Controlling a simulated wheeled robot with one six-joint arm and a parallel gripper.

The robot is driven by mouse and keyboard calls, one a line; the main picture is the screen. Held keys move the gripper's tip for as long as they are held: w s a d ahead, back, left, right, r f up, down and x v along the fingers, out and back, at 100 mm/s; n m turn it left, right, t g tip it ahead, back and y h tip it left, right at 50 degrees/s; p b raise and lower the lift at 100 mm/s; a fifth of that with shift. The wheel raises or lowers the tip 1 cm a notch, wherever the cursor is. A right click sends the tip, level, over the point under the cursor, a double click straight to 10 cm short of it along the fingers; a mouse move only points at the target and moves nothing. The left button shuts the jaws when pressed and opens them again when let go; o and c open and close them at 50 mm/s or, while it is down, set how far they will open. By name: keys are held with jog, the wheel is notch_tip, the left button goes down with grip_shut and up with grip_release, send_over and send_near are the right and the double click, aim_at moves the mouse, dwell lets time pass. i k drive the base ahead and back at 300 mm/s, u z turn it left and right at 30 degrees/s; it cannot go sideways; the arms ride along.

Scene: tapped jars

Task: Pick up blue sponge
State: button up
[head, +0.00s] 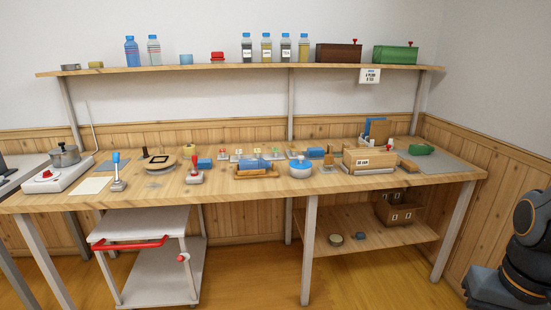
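A small blue block (204,163) lies on the long wooden table, left of the middle; it may be the blue sponge, but it is too small to tell. Another small blue piece (315,152) lies farther right towards the back of the table. A larger blue block (255,164) sits on a wooden tray at the middle. A light blue block (186,59) stands on the upper shelf. A dark part of my arm shows at the right edge, off the table. My gripper cannot be made out.
The wooden table (130,196) is crowded along its middle and back. A blue-lidded white pot (300,168) and a wooden box (369,160) stand near its front. A white cart (140,223) stands below at left. The floor in front is clear.

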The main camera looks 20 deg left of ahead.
aim_at(315, 153)
jog(key=u, duration=0.25)
jog(key=i, duration=1.3)
jog(key=u, duration=0.55)
jog(key=i, duration=1.3)
jog(key=u, duration=0.25)
